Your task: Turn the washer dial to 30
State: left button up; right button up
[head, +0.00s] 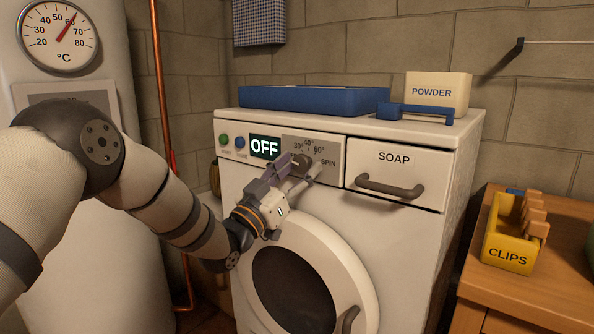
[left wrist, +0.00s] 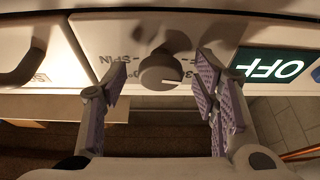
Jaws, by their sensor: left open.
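The washer dial (head: 303,161) is a dark round knob on the grey panel, with 30°, 40° and 60° above it and SPIN to its right. The display (head: 264,147) to its left reads OFF. My left gripper (head: 299,169) is open in front of the panel, its fingers on either side of the dial. In the left wrist view, which is upside down, the knob (left wrist: 161,72) sits between the separated purple pads (left wrist: 160,84), with gaps on both sides. Its white mark points toward the display side. The fingers partly hide the printed labels.
The soap drawer (head: 396,172) with its handle is right of the dial. The round door (head: 352,262) is below. A blue tray (head: 315,99), a blue-handled item (head: 421,113) and a powder box (head: 437,92) stand on top. A yellow clips box (head: 508,257) is on the right table.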

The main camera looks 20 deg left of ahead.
pick_arm(q)
jog(key=shift+c, duration=0.5)
jog(key=c, duration=1.1)
jog(key=shift+o, duration=0.2)
jog(key=shift+m+h, duration=0.3)
jog(key=shift+m, duration=0.3)
pick_arm(e)
jog(key=shift+r, duration=0.1)
pick_arm(q)
jog(key=m+g+h, duration=0.1)
jog(key=m, duration=0.1)
jog(key=m+h, duration=0.1)
jog(key=m, duration=0.2)
jog(key=shift+a+g+p, duration=0.1)
jog(key=shift+g+p, duration=0.25)
jog(key=shift+g, duration=0.05)
jog(key=shift+a+m+g+h, duration=0.1)
jog(key=shift+m+g+h, duration=0.35)
jog(key=shift+m, duration=0.8)
jog(key=shift+m+g+h, duration=0.35)
jog(key=shift+m+h, duration=0.2)
jog(key=shift+m, duration=0.7)
pick_arm(e)
jog(key=shift+w+r, duration=0.55)
jog(key=shift+r, duration=0.05)
pick_arm(q)
jog(key=shift+p, duration=0.3)
jog(key=o, duration=1.2)
jog(key=shift+c, duration=0.2)
